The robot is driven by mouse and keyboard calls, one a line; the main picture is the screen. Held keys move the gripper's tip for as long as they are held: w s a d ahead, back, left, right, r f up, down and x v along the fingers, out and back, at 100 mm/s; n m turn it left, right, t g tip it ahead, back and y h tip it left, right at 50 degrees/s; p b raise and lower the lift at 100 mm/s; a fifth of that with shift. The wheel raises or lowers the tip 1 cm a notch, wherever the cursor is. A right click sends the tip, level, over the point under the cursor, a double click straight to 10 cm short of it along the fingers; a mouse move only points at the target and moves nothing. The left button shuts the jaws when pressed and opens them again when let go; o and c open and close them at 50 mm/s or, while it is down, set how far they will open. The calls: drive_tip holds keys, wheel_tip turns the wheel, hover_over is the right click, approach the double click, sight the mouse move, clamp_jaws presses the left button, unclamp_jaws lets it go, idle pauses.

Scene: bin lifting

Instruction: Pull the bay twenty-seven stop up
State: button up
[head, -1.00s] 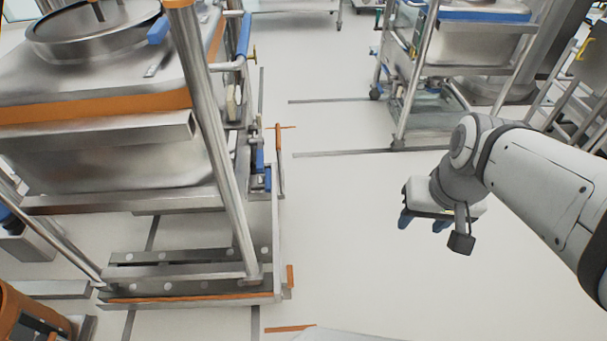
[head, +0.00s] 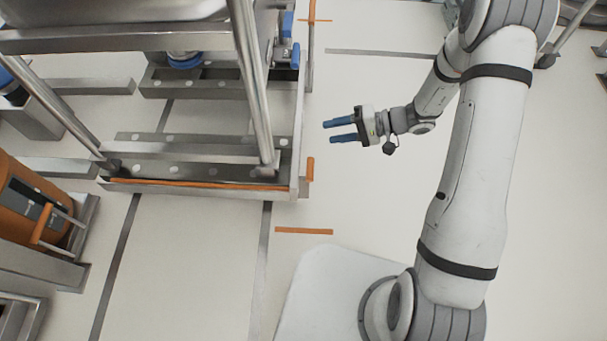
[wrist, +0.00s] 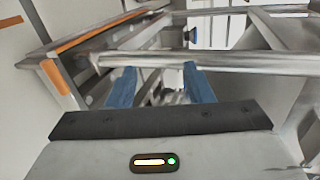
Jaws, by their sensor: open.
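No label for bay twenty-seven can be read, so I cannot tell for sure which part is its stop. A steel frame with a wheeled-looking stand (head: 210,185) fills the left of the head view. On its right side are blue parts (head: 294,55) and a thin upright orange-topped rod (head: 311,40). A short orange piece (head: 310,169) sits at its front right corner. My gripper (head: 328,132) is open and empty, right of the frame, its blue fingers pointing left. In the wrist view its fingers (wrist: 160,70) are apart, with a steel tube (wrist: 190,59) beyond them.
A slanted steel post (head: 252,85) rises from the frame. A short orange strip (head: 304,231) lies on the floor. The pale floor (head: 365,205) between the frame and my arm is clear.

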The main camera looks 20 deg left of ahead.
wheel_tip(320, 180, down, 14)
drive_tip(key=w+a+m+t+y+b, duration=0.1)
drive_tip(key=w+a+t+y+b, duration=0.1)
drive_tip(key=b, duration=0.2)
drive_tip(key=m+t+b, duration=0.2)
drive_tip(key=t+b, duration=0.2)
drive_tip(key=b, duration=0.1)
approach(308, 170)
drive_tip(key=w+a+f, duration=0.2)
drive_tip(key=a, duration=0.2)
drive_tip(key=x, duration=0.2)
drive_tip(key=b+x, duration=0.1)
drive_tip(key=x, duration=0.3)
drive_tip(key=shift+s+f+b, duration=0.2)
drive_tip(key=shift+s+b, duration=0.1)
drive_tip(key=shift+b, duration=0.05)
drive_tip(key=shift+w+a, duration=0.15)
drive_tip(key=shift+a, duration=0.55)
drive_tip(key=shift+c, duration=0.6)
clamp_jaws()
